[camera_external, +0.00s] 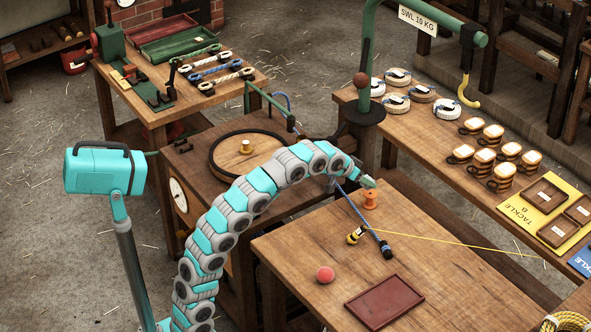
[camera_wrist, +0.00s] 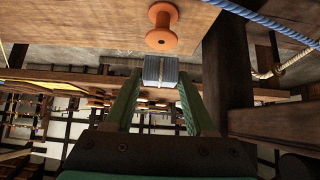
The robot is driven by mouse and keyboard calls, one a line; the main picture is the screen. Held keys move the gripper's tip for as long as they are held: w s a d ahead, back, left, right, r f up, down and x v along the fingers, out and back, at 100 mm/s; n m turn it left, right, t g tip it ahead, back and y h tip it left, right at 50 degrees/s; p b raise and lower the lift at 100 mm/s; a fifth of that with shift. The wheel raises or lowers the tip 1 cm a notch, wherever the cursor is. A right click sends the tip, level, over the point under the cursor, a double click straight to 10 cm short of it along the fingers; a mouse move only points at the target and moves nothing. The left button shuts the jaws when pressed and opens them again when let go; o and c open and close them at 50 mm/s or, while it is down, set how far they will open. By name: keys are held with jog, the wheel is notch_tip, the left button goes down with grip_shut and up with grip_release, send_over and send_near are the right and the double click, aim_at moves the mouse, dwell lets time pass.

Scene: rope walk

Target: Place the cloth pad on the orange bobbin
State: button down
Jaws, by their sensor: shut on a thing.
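The orange bobbin (camera_external: 370,199) stands on the wooden table near its back corner. It also shows at the top of the wrist view (camera_wrist: 162,27). My gripper (camera_external: 368,182) is just above and beside the bobbin in the external view. In the wrist view, the green fingers of my gripper (camera_wrist: 159,80) are shut on the cloth pad (camera_wrist: 153,70), a small grey-blue block with a pale band. The pad is apart from the bobbin in the wrist picture. I cannot make out the pad in the external view.
A blue rope (camera_external: 362,216) with a dark end lies beside the bobbin, near a yellow-and-black reel (camera_external: 356,235) with a taut yellow line. A red ball (camera_external: 325,274) and a dark red tray (camera_external: 385,302) are nearer the front. The table's right part is mostly clear.

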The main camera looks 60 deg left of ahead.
aim_at(364, 185)
jog(key=shift+w+f, duration=0.15)
jog(key=shift+w, duration=0.7)
jog(key=shift+d+f, duration=0.1)
jog(key=shift+f, duration=1.55)
jog(key=shift+f, duration=0.1)
jog(key=shift+f, duration=0.15)
jog(key=shift+c, duration=1.2)
grip_release()
jog(key=shift+r, duration=0.2)
jog(key=shift+s+r, duration=0.1)
jog(key=shift+r, duration=0.05)
jog(key=v, duration=1.1)
jog(key=shift+s+r, duration=0.25)
